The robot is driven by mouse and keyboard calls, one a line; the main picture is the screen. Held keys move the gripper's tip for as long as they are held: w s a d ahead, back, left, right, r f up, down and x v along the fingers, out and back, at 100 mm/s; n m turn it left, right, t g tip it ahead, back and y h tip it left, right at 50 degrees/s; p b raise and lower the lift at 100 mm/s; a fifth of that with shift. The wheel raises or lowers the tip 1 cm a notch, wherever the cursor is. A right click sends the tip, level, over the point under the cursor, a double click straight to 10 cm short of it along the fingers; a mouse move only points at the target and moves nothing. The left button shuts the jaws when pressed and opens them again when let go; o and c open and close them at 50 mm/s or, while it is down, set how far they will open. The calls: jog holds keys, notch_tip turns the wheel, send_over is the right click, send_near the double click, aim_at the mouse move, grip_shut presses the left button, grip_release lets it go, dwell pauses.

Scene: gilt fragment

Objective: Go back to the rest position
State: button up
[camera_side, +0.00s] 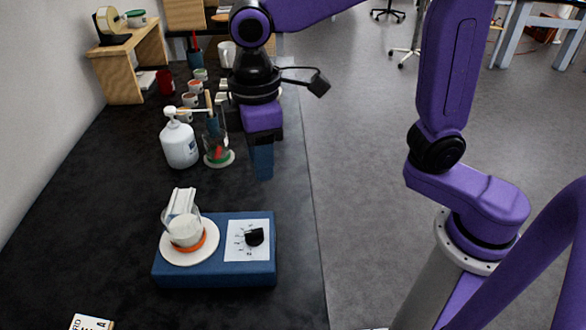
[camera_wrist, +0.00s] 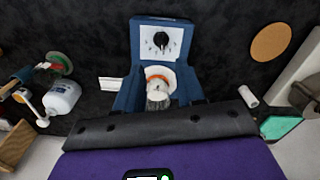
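My gripper (camera_side: 262,172) hangs above the black bench, fingers pointing down, behind the blue hot plate and clear of it in the side view. In the wrist view its two blue fingers (camera_wrist: 158,88) stand apart, open, with nothing gripped between them. The blue hot plate (camera_side: 215,277) has a white round top and a black dial (camera_side: 254,237) on a white panel; it also shows in the wrist view (camera_wrist: 135,38). A glass beaker (camera_side: 184,228) with white contents and an orange ring stands on the round top. In the wrist view the beaker (camera_wrist: 158,94) appears between the fingers.
A white pump bottle (camera_side: 180,146) and a glass vessel on a green-edged base (camera_side: 219,158) stand left of my gripper. Several small pots and a wooden stand (camera_side: 130,62) are farther back. A cork disc (camera_wrist: 270,42) shows in the wrist view. The bench front is mostly clear.

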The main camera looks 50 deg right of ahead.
jog(key=s+d+f, duration=0.3)
jog(key=s+d, duration=0.5)
jog(key=d, duration=0.1)
jog(key=s+d+f, duration=0.3)
jog(key=s+d, duration=0.5)
jog(key=d, duration=0.1)
jog(key=shift+n, duration=0.3)
